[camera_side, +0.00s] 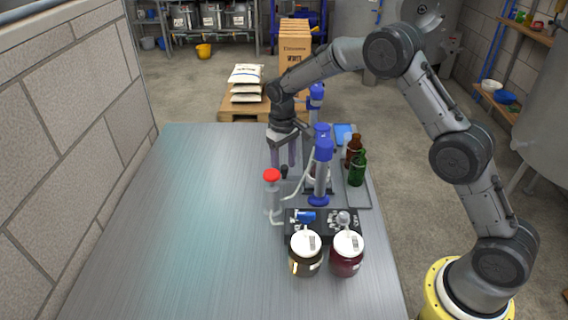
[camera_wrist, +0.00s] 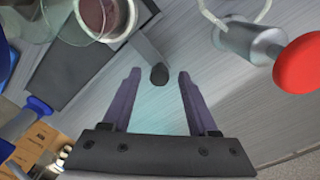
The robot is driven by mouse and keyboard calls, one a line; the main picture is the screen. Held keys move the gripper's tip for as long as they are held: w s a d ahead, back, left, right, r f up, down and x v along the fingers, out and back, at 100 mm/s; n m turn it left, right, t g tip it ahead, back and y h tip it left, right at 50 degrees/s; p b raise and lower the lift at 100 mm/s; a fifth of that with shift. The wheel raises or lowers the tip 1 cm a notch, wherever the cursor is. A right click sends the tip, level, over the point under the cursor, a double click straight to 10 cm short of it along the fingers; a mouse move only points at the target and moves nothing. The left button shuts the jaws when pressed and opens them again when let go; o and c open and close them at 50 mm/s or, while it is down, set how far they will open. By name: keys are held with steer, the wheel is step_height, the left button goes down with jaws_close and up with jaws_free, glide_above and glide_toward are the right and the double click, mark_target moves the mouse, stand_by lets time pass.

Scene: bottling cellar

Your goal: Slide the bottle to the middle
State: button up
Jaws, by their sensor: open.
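My gripper (camera_side: 283,160) is open and points down over the table's middle. In the wrist view its two fingers (camera_wrist: 158,88) stand apart, either side of a black knob (camera_wrist: 159,74) on a flat grey bar; whether they touch it I cannot tell. The knob also shows in the side view (camera_side: 284,172), just below the fingers. A green bottle (camera_side: 357,170) and a brown bottle (camera_side: 353,148) stand upright on a tray (camera_side: 361,200) to the right. A clear vessel with dark red contents (camera_wrist: 100,14) is cut off in the wrist view. Which bottle is meant is unclear.
A red-topped cylinder (camera_side: 271,196) stands close to the gripper. Blue-topped columns (camera_side: 322,165) rise just right of it. Two lidded jars (camera_side: 305,257) (camera_side: 347,257) and a black box (camera_side: 291,222) are nearer the front. The table's left half (camera_side: 190,220) is clear.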

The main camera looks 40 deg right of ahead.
steer(key=shift+f, duration=0.1)
jaws_close()
stand_by(0.3)
stand_by(1.1)
